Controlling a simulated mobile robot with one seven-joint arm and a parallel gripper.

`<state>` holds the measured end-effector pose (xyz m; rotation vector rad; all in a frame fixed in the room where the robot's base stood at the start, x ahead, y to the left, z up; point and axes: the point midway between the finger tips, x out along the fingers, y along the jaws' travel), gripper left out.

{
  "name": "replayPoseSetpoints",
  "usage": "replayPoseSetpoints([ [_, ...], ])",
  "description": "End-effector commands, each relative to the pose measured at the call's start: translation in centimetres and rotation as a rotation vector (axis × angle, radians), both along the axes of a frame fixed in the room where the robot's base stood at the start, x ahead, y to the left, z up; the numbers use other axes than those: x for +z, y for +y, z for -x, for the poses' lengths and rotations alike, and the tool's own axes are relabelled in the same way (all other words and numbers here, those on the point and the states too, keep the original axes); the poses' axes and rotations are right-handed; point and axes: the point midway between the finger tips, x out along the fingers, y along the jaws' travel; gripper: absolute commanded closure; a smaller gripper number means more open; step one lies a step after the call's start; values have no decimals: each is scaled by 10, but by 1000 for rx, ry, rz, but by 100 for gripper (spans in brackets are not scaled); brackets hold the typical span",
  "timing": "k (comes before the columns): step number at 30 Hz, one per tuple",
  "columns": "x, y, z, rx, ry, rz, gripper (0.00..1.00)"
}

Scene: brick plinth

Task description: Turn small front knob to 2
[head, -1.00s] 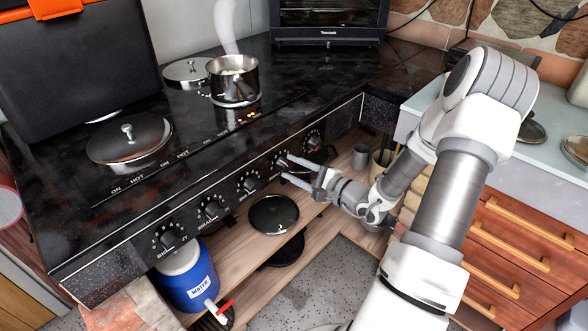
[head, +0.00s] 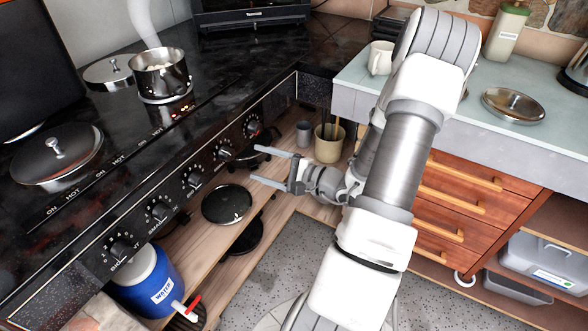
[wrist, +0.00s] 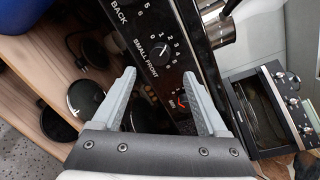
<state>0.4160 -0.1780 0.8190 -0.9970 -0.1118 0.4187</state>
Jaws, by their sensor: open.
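The small front knob (wrist: 163,51) is a black dial with white markings, just beyond my fingertips in the wrist view. The "SMALL FRONT" label is beside it; its exact setting is too small to tell. In the head view it appears to be the knob second from the right (head: 223,153) on the black stove front (head: 175,203). My gripper (head: 244,165) is open and empty, its fingers pointing at the panel near this knob. In the wrist view my gripper (wrist: 158,98) has both fingers apart, with the panel beyond them and nothing between them in its grasp.
A red mark (wrist: 181,101) on the panel is close to the right finger. Other knobs line the stove front, including the rightmost knob (head: 252,126). A steaming pot (head: 160,75) stands on the stove. A blue water container (head: 150,282) and black pan (head: 227,204) are below.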

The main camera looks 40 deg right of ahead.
Motion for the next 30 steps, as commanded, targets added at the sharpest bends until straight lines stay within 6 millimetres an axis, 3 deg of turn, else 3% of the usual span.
replayPoseSetpoints([
  [6, 6, -22, 49, -5, 1, 0, 24],
  [12, 9, -34, 78, -3, 0, -1, 24],
  [18, 9, -38, 88, -1, 0, 0, 24],
  [30, 9, -38, 88, 0, 0, 0, 24],
])
